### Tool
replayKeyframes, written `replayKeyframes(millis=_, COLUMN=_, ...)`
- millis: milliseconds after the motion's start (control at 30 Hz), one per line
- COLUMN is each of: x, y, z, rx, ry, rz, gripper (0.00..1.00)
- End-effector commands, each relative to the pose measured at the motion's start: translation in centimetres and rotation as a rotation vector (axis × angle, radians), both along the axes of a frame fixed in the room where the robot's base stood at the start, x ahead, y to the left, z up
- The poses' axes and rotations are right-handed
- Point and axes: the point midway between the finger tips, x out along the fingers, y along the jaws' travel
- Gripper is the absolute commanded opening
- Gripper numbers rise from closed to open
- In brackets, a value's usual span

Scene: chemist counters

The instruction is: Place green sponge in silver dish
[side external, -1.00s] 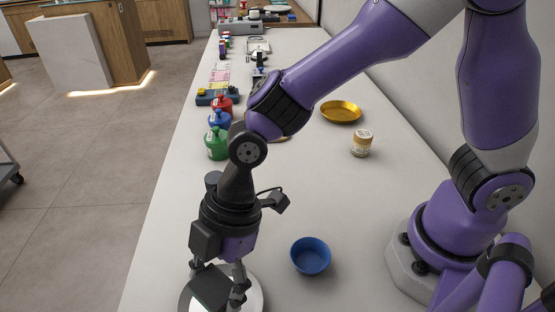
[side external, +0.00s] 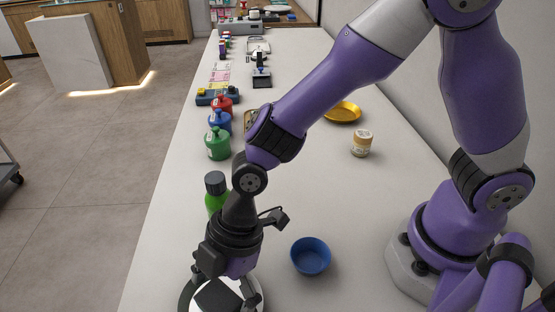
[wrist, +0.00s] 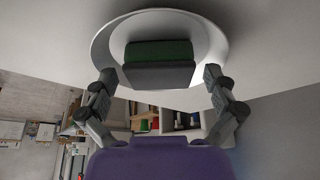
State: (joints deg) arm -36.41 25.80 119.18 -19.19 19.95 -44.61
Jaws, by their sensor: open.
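The green sponge (wrist: 158,50), a block with a green face and a grey face, shows inside the outline of the round pale silver dish (wrist: 107,42) in the wrist view. In the side view a dark block, apparently the sponge (side external: 218,297), is over the dish (side external: 236,285) at the bottom edge. My gripper (side external: 223,302) points down over the dish. In the wrist view its two fingers (wrist: 160,77) are spread wide, one on each side of the sponge, with gaps visible. The sponge's underside and its contact with the dish are hidden.
A blue bowl (side external: 310,257) stands close right of my gripper. A green bottle (side external: 214,196) stands just behind my wrist. Green (side external: 217,144), blue and red containers line the counter's left side. A small jar (side external: 362,143) and a gold dish (side external: 343,112) are farther back.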

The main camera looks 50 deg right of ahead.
Motion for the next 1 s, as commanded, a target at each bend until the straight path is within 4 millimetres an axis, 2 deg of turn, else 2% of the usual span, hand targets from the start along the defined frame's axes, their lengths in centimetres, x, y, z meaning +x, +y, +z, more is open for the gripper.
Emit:
replayKeyframes(millis=167, x=0.0, y=0.0, z=0.2, rx=0.0, ry=0.0, rz=0.0, gripper=1.0)
replayKeyframes(millis=267, x=0.1, y=-0.3, z=1.2, rx=0.003, ry=-0.003, rz=-0.001, gripper=1.0)
replayKeyframes(millis=600, x=0.2, y=-3.2, z=8.1, rx=0.004, ry=-0.006, rz=-0.005, gripper=1.0)
replayKeyframes(millis=700, x=0.1, y=-3.9, z=9.7, rx=0.003, ry=-0.004, rz=-0.003, gripper=1.0)
replayKeyframes(millis=867, x=0.1, y=-4.8, z=11.3, rx=0.0, ry=-0.004, rz=-0.019, gripper=1.0)
replayKeyframes(millis=967, x=0.8, y=-7.0, z=12.5, rx=-0.012, ry=-0.016, rz=-0.158, gripper=1.0)
replayKeyframes(millis=1000, x=1.1, y=-8.5, z=13.1, rx=-0.018, ry=-0.022, rz=-0.263, gripper=1.0)
